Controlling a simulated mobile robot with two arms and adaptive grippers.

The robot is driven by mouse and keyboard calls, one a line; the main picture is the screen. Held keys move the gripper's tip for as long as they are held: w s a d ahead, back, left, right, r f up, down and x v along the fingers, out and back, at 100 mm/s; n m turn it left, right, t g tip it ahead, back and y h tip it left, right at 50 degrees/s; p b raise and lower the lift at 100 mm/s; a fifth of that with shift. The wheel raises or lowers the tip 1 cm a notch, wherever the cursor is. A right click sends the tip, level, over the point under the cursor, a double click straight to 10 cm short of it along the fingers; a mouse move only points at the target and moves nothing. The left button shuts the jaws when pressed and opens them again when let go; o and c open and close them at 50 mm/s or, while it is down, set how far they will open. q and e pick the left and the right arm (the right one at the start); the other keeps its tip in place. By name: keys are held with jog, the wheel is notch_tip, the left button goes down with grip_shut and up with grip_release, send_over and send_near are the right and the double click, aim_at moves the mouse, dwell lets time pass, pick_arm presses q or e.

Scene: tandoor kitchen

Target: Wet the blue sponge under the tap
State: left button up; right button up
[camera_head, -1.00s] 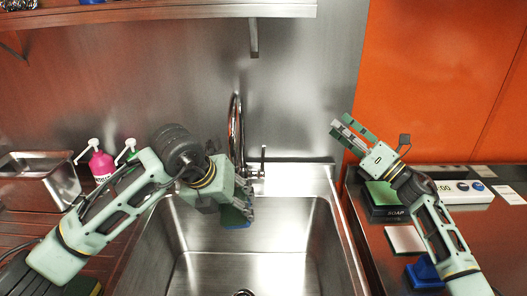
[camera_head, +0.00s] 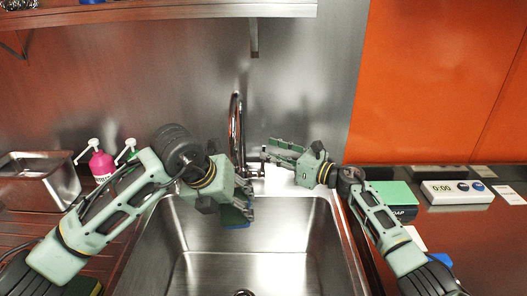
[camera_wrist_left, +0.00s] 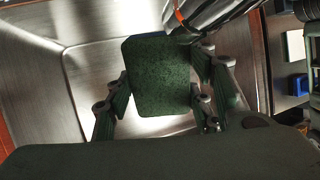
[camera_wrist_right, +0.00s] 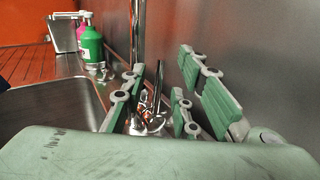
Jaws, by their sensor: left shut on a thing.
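The sponge (camera_head: 236,224) shows blue below and dark green above, low over the sink (camera_head: 290,265). My left gripper (camera_head: 244,204) is shut on it; in the left wrist view the sponge's green face (camera_wrist_left: 160,75) lies between the fingers. The tap (camera_head: 236,125) rises behind the sink, its spout just above and behind the sponge. Its upright lever (camera_head: 262,158) stands right of the spout. My right gripper (camera_head: 277,152) is open beside the lever, fingers pointing left. In the right wrist view shiny tap metal (camera_wrist_right: 150,112) shows between its spread fingers. No water stream is visible.
Pink (camera_head: 101,164) and green (camera_head: 131,151) pump bottles and a steel container (camera_head: 40,180) stand left of the sink. A green-topped soap box (camera_head: 397,193) and a timer (camera_head: 457,191) are on the right counter. A shelf (camera_head: 160,12) hangs above.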

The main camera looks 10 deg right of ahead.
aim_at(264, 170)
jog(key=shift+x, duration=1.75)
jog(key=shift+c, duration=0.7)
grip_shut()
